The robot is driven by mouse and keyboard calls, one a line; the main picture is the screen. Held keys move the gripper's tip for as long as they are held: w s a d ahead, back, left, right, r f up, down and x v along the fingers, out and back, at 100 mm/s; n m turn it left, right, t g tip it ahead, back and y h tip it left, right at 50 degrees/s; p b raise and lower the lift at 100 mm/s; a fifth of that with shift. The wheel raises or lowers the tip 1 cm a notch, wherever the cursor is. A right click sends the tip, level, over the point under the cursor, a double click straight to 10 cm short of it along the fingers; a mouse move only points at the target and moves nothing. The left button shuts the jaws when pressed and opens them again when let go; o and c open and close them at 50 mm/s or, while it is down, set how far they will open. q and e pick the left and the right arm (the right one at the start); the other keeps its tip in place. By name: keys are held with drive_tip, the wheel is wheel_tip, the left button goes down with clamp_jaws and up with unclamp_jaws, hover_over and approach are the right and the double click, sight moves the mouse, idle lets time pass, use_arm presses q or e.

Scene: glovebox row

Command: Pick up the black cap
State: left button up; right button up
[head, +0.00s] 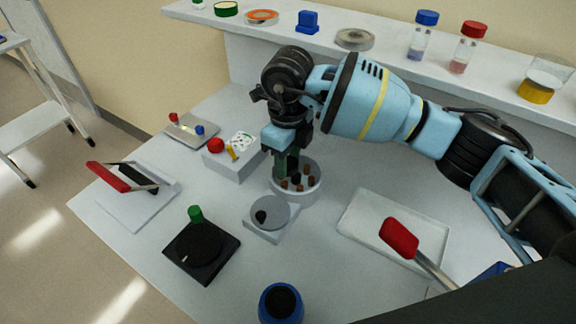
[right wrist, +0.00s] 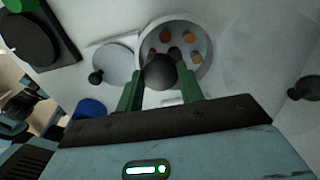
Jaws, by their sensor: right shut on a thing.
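My right gripper (head: 287,163) reaches down over a round white dish (head: 313,188) with several small brown pieces in it. In the right wrist view its green fingers (right wrist: 160,88) are shut on a dark rounded thing, which looks like the black cap (right wrist: 160,72). The cap is held between the fingertips, over the near edge of the dish (right wrist: 207,70) as seen there. In the head view the fingers hide the cap, and I cannot tell how high it is above the dish. My left gripper is not in view.
A grey disc with a black knob (head: 270,213) lies beside the dish. Left of it stand a black dial device (head: 202,250) and a white block (head: 222,162). A blue jar (head: 281,302) stands at the front. A white tray (head: 352,228) lies right, a red-handled tool (head: 402,240) over it.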

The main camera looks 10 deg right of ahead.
drive_tip(key=s+a+r, duration=0.1)
drive_tip(key=s+a, duration=0.9)
drive_tip(key=s, duration=0.2)
drive_tip(key=shift+a+r, duration=0.3)
drive_tip(key=shift+w+d, duration=0.1)
